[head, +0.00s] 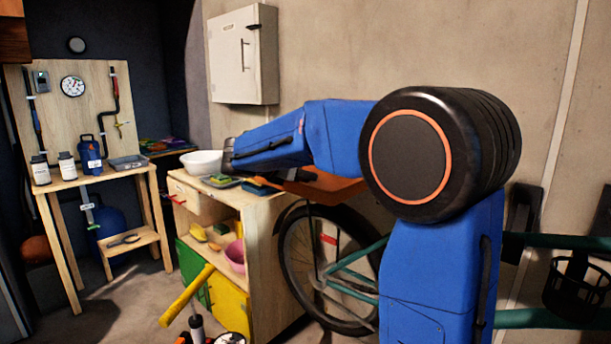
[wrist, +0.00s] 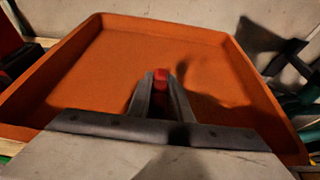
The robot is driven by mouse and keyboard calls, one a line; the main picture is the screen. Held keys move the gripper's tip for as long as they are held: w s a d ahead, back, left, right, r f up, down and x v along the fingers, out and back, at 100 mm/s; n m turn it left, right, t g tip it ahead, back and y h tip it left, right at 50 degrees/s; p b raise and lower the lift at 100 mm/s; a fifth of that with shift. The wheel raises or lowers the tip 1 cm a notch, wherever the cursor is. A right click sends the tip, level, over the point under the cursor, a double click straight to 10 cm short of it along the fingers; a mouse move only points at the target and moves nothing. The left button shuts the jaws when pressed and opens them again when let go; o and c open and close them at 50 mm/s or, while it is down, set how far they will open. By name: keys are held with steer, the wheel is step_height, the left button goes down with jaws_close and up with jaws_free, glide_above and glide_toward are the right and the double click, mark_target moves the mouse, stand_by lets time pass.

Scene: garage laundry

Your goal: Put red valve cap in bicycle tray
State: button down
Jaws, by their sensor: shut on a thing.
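The red valve cap (wrist: 160,75) is a small red piece between my fingertips in the wrist view. My gripper (wrist: 160,88) is shut on it, and the fingers hide part of it. The orange tray (wrist: 85,70), a shallow square tray with raised walls, fills most of the wrist view behind the fingers. The cap appears within its outline; I cannot tell whether it touches the floor. In the head view the orange tray (head: 340,189) shows above the bicycle wheel (head: 318,300), partly hidden by my blue arm. The cap cannot be made out there.
A wooden cabinet (head: 268,225) with a white bowl (head: 201,162) stands left of the bicycle. A yellow-handled tool (head: 187,296) rises in front of it. A concrete wall (head: 340,50) is behind the tray. The visible tray floor is bare apart from shadows.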

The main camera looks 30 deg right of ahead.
steer(key=shift+s+f, duration=0.1)
steer(key=shift+f, duration=0.6)
steer(key=c, duration=1.6)
jaws_free()
steer(key=shift+c, duration=0.2)
steer(key=shift+a+r, duration=0.2)
steer(key=shift+r, duration=0.45)
steer(key=v, duration=1.1)
steer(key=shift+s+a+r, duration=0.1)
steer(key=shift+a+r, duration=0.15)
steer(key=shift+r, duration=0.15)
